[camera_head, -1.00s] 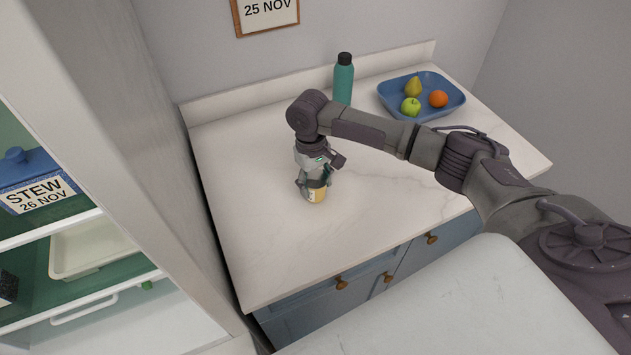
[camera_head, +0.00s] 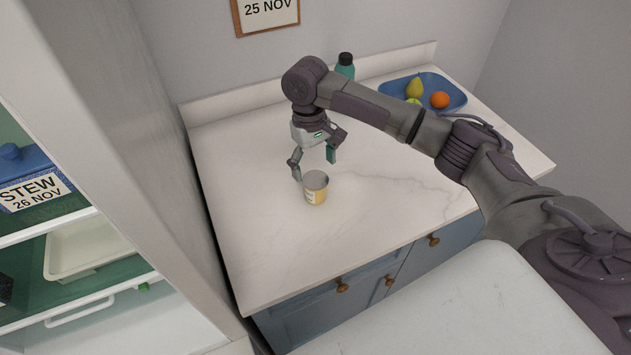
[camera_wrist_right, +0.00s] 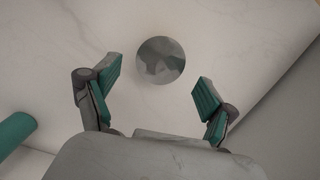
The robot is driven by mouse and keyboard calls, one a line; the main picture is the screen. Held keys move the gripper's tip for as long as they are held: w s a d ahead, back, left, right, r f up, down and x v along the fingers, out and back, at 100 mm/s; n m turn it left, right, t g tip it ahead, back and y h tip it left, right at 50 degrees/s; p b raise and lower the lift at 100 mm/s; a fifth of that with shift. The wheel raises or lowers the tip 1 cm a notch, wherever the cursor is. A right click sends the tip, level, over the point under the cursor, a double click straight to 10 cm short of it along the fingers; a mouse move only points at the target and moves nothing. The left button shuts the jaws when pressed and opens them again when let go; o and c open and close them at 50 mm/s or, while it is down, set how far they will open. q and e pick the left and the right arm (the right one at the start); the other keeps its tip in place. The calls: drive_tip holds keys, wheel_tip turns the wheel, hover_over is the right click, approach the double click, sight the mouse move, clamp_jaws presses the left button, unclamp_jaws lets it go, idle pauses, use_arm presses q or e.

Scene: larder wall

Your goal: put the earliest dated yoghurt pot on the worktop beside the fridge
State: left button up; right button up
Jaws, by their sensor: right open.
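A yoghurt pot (camera_head: 317,190) with a shiny grey lid and a yellow and white side stands upright on the white worktop (camera_head: 250,230) beside the fridge. Any date on it is too small to read. In the right wrist view the round lid (camera_wrist_right: 161,60) shows just beyond the fingertips. My right gripper (camera_head: 314,165) is open and empty, above and a little behind the pot, its fingers apart from it. It also shows open in the right wrist view (camera_wrist_right: 156,88). My left gripper is not in view.
The open fridge at left holds a blue stew container (camera_head: 30,175) dated 26 NOV and a white tray (camera_head: 85,245). A teal bottle (camera_head: 345,72) and a blue fruit tray (camera_head: 450,108) stand at the back. A wall sign (camera_head: 266,14) reads 25 NOV.

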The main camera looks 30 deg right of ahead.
sight(313, 176)
drive_tip(key=r, duration=0.3)
drive_tip(key=r+b, duration=0.1)
drive_tip(key=r, duration=0.1)
drive_tip(key=shift+w+r, duration=0.35)
drive_tip(key=shift+f, duration=0.1)
